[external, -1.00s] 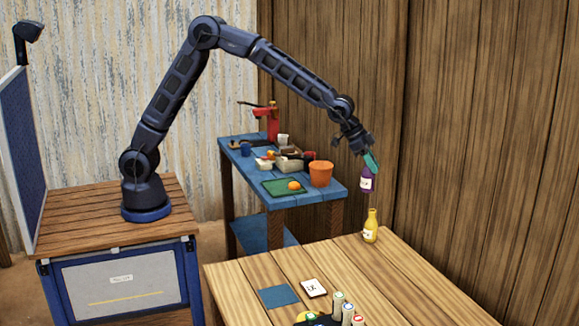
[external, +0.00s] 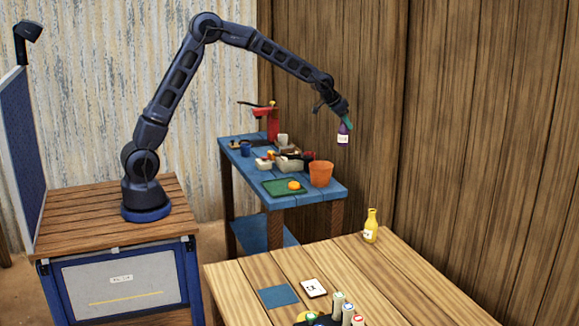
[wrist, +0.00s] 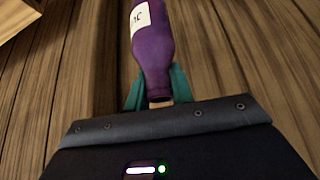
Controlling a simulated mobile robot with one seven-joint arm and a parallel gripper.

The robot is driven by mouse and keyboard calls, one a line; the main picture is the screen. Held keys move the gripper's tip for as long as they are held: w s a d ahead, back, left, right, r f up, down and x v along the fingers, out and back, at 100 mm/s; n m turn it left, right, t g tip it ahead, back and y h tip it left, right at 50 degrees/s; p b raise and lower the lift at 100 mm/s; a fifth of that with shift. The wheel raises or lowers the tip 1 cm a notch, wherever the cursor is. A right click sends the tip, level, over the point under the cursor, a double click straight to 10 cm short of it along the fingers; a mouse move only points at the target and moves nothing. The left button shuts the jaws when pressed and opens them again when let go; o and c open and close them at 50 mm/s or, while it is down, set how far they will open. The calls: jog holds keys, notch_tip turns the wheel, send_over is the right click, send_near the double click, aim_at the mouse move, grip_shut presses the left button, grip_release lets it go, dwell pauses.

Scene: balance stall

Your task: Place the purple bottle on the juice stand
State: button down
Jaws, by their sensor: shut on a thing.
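The purple bottle (external: 344,135) with a white label hangs in the air from my gripper (external: 347,122). In the wrist view the bottle (wrist: 150,50) is held by its neck between the teal fingers (wrist: 158,92), its body pointing away from the palm. My gripper is shut on it. In the external view the bottle appears above the right end of a blue table (external: 335,188) at the back, which looks like the juice stand. I see no writing that names it. The bottle is apart from the table and everything on it.
The blue table carries a red press (external: 272,122), an orange bucket (external: 320,173), a green mat (external: 275,188) with an orange fruit, and small containers. A yellow bottle (external: 370,227) stands on the front wooden table (external: 400,275). A wooden wall (external: 480,120) rises behind.

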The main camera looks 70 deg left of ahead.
jog(key=a+n+y, duration=0.1)
jog(key=a+n, duration=0.1)
jog(key=a, duration=1.4)
jog(key=s+a+n+y, duration=0.15)
jog(key=s+a, duration=0.45)
jog(key=a, duration=0.7)
jog(key=s+a+n+g+y, duration=0.1)
jog(key=s+a+n, duration=0.35)
jog(key=a, duration=0.85)
jog(key=s+a+y, duration=0.1)
jog(key=s+a, duration=0.7)
jog(key=a, duration=0.5)
notch_tip(320, 180, down, 19)
jog(key=shift+w+d, duration=0.15)
jog(key=shift+w, duration=0.1)
jog(key=c, duration=1.2)
grip_release()
jog(key=v, duration=1.2)
jog(key=shift+r, duration=0.15)
